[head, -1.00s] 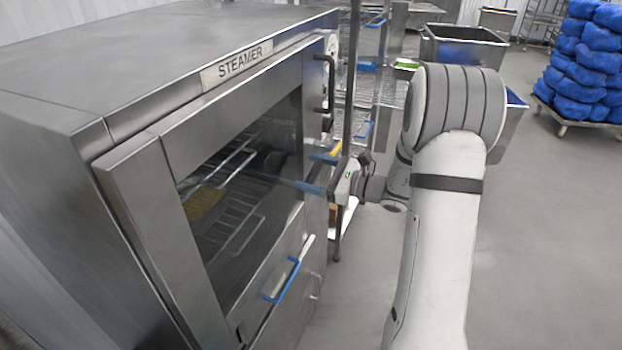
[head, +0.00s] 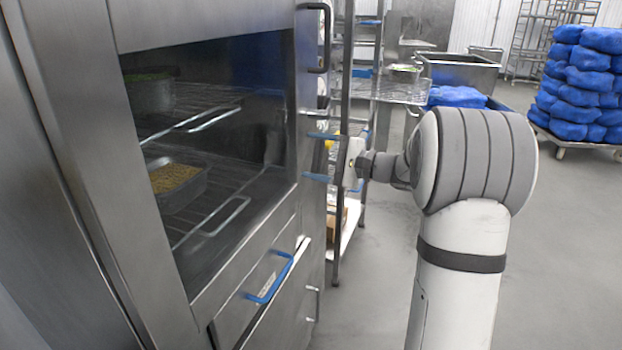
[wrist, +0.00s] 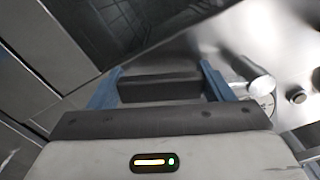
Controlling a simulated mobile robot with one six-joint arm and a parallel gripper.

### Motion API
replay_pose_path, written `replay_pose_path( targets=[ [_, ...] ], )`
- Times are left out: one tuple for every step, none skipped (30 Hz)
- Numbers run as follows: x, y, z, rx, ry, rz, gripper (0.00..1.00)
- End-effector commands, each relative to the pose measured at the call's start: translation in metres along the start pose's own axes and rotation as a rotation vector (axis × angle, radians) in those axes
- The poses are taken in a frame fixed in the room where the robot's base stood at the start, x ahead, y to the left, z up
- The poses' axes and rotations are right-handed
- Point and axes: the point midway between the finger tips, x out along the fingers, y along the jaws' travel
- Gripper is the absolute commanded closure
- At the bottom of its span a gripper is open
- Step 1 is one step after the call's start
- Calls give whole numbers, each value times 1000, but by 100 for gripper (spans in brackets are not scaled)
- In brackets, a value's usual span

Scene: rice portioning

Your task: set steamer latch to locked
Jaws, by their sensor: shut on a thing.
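The steel steamer (head: 165,25) fills the left of the head view. Its glass door (head: 240,90) looks closed, with pans inside. A dark vertical handle (head: 327,40) is at the door's upper right. My gripper (head: 319,156) is at the steamer's right front side, its blue fingers spread one above the other and pointing left. In the wrist view my gripper (wrist: 161,70) has a dark block (wrist: 160,88) filling the gap between its fingers. It is shut on this block. I cannot tell whether the block is the latch, or how the latch is set.
A blue handle (head: 270,277) sticks out below the glass. A wire rack (head: 380,90) stands behind the gripper. A pallet of blue sacks (head: 585,85) is at the far right. The floor (head: 560,260) to the right is clear. The wrist view shows a white cylinder (wrist: 262,86) and a knob (wrist: 297,95).

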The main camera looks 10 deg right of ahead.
Motion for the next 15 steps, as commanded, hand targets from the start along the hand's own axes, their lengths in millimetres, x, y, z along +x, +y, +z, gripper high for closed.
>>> replay_pose_path(
  targets=[
    [-1, 8, -9, -47, 2, -4, 67],
    [-1, 7, -12, -71, 3, -4, 67],
    [-1, 7, -14, -106, 3, -4, 67],
    [-1, 6, -17, -130, 3, -4, 67],
    [-1, 6, -19, -154, 3, -4, 67],
    [-1, 5, -21, -184, 3, -4, 67],
    [-1, 4, -23, -205, 3, -4, 67],
    [-1, 3, -25, -227, 3, -3, 67],
    [-1, 3, -27, -252, 3, -3, 67],
    [-1, 2, -29, -270, 3, -3, 67],
    [-1, 1, -30, -288, 3, -3, 67],
    [-1, 0, -32, -309, 3, -3, 67],
    [-1, -1, -33, -323, 3, -3, 67],
    [-1, -2, -34, -337, 3, -3, 67],
    [-1, -2, -35, -353, 3, -3, 67]
  ],
)
